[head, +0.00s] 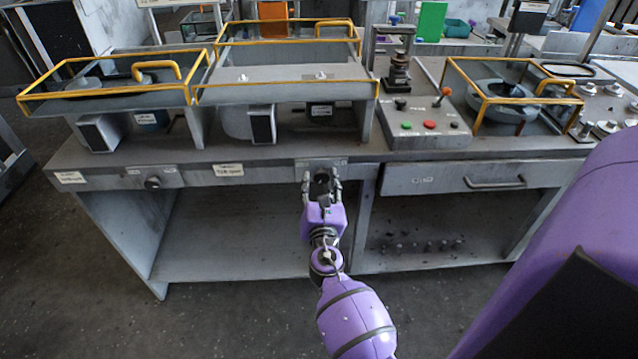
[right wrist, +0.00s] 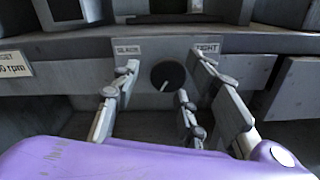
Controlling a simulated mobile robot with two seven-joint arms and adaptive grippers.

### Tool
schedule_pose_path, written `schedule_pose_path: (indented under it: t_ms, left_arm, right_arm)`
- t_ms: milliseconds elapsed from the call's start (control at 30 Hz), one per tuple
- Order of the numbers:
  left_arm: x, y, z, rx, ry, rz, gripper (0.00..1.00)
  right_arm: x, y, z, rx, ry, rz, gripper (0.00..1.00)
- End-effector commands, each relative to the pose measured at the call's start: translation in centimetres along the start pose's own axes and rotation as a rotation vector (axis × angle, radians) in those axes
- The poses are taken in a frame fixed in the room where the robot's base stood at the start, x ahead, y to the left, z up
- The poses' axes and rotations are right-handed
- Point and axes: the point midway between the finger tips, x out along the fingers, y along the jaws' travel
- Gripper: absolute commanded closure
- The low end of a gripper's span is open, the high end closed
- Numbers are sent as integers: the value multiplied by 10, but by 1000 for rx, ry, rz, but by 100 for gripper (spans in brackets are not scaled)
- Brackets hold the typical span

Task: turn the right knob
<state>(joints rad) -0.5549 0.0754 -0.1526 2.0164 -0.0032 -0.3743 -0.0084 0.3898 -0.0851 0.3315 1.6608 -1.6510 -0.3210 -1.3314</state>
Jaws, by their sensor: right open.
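The right knob (right wrist: 168,76) is a round dark dial with a light pointer line toward its lower left. It sits on a grey plate between the labels SLACK and TIGHT in the right wrist view. My right gripper (right wrist: 163,84) is open, its grey fingers on both sides of the knob; I cannot tell if any finger touches it. In the head view my right gripper (head: 321,184) is at the bench's front edge, in front of the dark knob (head: 322,178), partly covering it. A left knob (head: 152,183) is farther left on the same edge. My left gripper is not in view.
A grey bench (head: 260,172) carries yellow-railed guards (head: 285,92), a control box (head: 428,128) with buttons and an orange-tipped lever, and a round housing (head: 500,100). A drawer with a handle (head: 495,184) is right of the knob. The shelf below (head: 235,230) is open.

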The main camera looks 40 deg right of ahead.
Motion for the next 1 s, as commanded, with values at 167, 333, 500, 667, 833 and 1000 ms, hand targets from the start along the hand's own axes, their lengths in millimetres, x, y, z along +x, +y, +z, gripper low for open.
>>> schedule_pose_path:
  t_ms: [167, 333, 500, 667, 833, 1000]
  left_arm:
    - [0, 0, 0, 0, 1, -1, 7]
    - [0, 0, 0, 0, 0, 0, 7]
    - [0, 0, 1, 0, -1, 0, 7]
    - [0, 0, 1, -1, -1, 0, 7]
    - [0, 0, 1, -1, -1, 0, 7]
    - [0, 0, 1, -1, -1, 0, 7]
  right_arm:
    - [-10, -1, -1, -2, 1, -1, 60]
    - [-41, -2, -2, -2, 3, -2, 60]
    - [-78, -1, -1, -1, 3, -1, 60]
    - [-104, 0, -1, -1, 2, 1, 60]
    - [-118, 1, 0, 0, 0, 0, 60]
    - [-121, 1, 0, 0, 0, 1, 60]
